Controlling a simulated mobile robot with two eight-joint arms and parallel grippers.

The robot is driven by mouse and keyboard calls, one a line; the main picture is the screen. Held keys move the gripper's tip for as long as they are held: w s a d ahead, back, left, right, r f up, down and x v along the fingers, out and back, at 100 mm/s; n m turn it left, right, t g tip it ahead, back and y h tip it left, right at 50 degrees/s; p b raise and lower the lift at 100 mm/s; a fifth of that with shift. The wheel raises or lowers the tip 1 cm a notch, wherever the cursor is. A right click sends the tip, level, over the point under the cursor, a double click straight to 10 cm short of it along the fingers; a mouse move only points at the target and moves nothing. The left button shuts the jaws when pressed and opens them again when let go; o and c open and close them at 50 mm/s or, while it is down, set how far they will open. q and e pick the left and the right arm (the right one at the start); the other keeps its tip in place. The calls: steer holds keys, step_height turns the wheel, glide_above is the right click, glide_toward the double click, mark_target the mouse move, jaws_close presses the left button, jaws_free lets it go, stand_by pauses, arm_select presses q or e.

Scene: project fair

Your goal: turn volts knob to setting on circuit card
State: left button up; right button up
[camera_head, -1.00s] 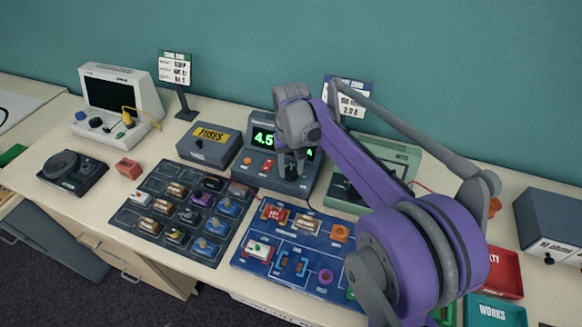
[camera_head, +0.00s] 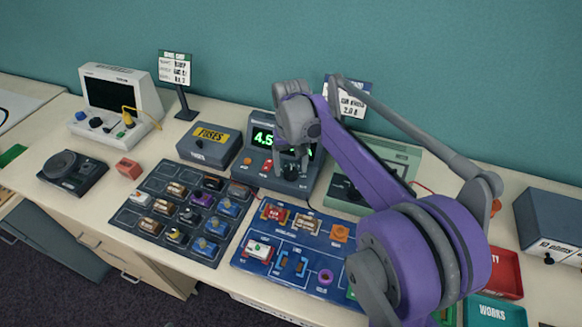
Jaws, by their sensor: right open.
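The power supply (camera_head: 252,157) is a grey box at the back middle with a green lit display that reads 4.5 in its visible part. My right gripper (camera_head: 291,172) points down in front of its panel, open, at the dark volts knob (camera_head: 291,173). The gripper hides part of the display and most of the knob, so I cannot tell whether the fingers touch it. A circuit card (camera_head: 349,100) on a stand behind the supply is partly covered by my right arm; its last line looks like 2.0. My left gripper is not in view.
A dark tray of components (camera_head: 165,205) and a blue circuit board (camera_head: 245,268) lie in front. A fuses box (camera_head: 210,155) stands just left of the supply, a green-grey instrument (camera_head: 405,158) to its right. Red (camera_head: 508,275) and teal (camera_head: 492,312) trays are at the right.

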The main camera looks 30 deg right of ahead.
mark_target(291, 171)
step_height(291, 171, up, 10)
steer(key=shift+p, duration=0.3)
steer(key=shift+f, duration=0.1)
stand_by(0.4)
